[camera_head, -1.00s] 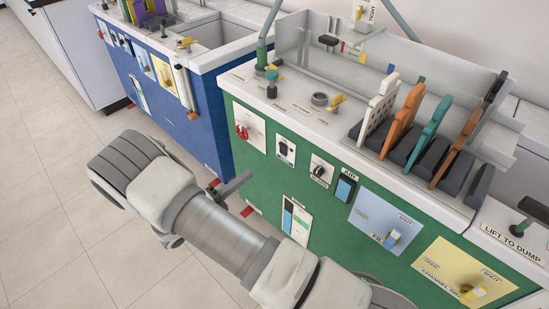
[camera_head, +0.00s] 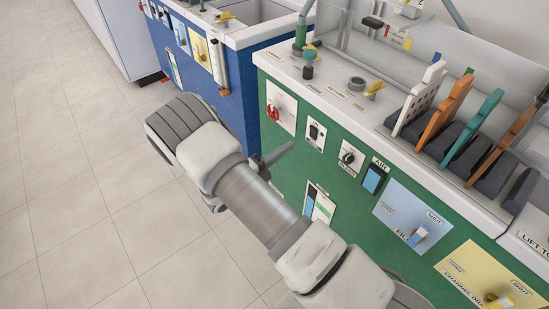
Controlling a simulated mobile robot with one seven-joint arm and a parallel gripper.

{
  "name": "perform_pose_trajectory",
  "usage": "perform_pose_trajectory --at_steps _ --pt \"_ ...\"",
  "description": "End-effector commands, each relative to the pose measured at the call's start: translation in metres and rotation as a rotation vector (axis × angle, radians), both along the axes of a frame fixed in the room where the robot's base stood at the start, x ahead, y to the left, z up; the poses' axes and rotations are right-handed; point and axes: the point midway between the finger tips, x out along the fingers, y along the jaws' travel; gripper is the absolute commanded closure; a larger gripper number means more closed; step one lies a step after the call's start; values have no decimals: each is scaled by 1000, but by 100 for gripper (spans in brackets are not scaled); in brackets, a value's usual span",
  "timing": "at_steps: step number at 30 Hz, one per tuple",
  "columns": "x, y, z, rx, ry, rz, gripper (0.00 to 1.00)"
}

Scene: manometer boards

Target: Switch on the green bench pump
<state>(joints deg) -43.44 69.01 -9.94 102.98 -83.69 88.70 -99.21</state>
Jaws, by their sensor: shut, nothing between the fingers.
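The green bench (camera_head: 300,172) stands at the right, its front facing me. A small white plate with a black switch (camera_head: 315,132) is on that front, between a red knob (camera_head: 273,112) and a black round knob (camera_head: 348,157). I cannot read which of these is the pump control, nor its setting. A blue rocker marked AIR (camera_head: 375,178) sits further right. My gripper (camera_head: 282,152) shows as a dark shape behind my arm, partly hidden by it. It is shut and empty, in front of the green panel and below the black switch, apparently apart from it.
A blue bench (camera_head: 190,80) stands beyond, to the left. Light blue and yellow panels (camera_head: 490,270) with valve levers are on the green front's right. Upright coloured boards (camera_head: 440,115) stand in a rack on top. Tiled floor (camera_head: 80,200) at left is clear.

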Motion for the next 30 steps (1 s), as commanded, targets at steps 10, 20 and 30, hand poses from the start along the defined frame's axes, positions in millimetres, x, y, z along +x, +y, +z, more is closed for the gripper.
perform_pose_trajectory --at_steps 10,20,30 --pt "34 -52 5 1 -1 -3 100" --pt "40 -61 9 0 1 0 100" --pt "42 -63 14 16 11 0 100"
